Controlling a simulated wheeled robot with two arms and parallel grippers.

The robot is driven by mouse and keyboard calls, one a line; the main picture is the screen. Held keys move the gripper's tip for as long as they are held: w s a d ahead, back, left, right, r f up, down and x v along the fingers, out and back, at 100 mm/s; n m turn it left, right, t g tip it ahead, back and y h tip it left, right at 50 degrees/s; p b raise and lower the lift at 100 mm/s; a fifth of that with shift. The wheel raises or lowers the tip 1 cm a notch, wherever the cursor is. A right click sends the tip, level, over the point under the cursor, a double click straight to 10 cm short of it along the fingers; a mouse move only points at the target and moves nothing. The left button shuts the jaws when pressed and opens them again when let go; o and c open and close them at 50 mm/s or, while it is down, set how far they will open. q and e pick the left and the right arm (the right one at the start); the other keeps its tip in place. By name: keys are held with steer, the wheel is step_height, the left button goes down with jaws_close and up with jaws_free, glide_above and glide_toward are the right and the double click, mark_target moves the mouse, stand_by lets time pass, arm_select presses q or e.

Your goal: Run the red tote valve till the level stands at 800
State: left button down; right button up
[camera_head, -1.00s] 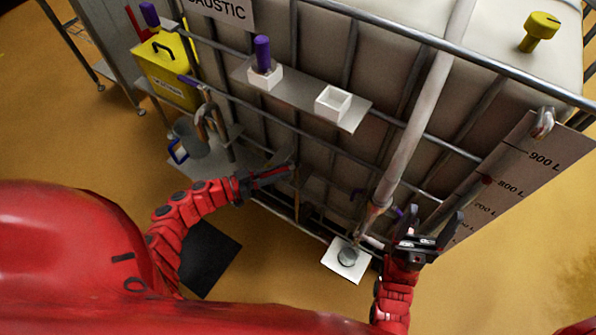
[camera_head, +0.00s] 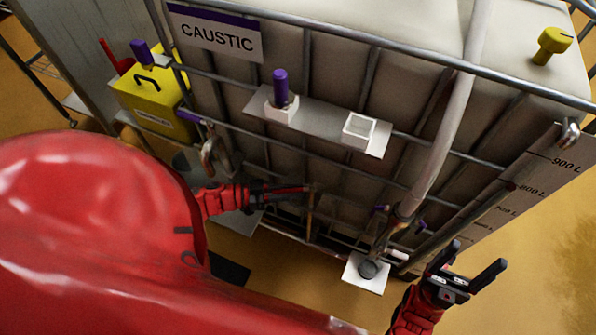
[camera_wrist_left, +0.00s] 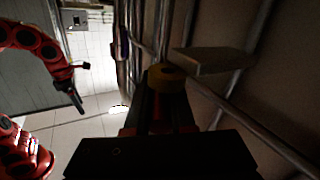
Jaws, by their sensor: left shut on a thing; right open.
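The caged tote (camera_head: 345,25) fills the middle of the head view, with a CAUSTIC sign on its front. A level board (camera_head: 545,160) on its right side carries marks including 900 L and 800. A small dark reddish spot on the gauge tube (camera_head: 510,187) sits close to the 800 mark. My left gripper (camera_head: 305,189) is at the tote's lower front, shut on a brownish-yellow piece (camera_wrist_left: 166,76), seen between its fingers in the wrist view. I cannot tell a red valve in that dim area. My right gripper (camera_head: 472,265) is open and empty, right of the tote's lower corner.
A pale hose (camera_head: 445,140) runs down the tote front to a grey round piece (camera_head: 369,269) over a white square. A shelf (camera_head: 315,124) holds a purple-handled item (camera_head: 280,88) and an empty white holder (camera_head: 359,130). A yellow box (camera_head: 152,105) stands left. Floor is clear at right.

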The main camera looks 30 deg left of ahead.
stand_by(0.3)
arm_select(q)
steer(key=c, duration=0.8)
jaws_free()
steer(key=shift+o, duration=0.2)
steer(key=shift+a, duration=0.1)
steer(key=b+v, duration=1.1)
steer(key=v, duration=0.6)
steer(key=shift+s+a, duration=0.1)
steer(key=shift+s, duration=0.05)
steer(key=shift+c, duration=0.2)
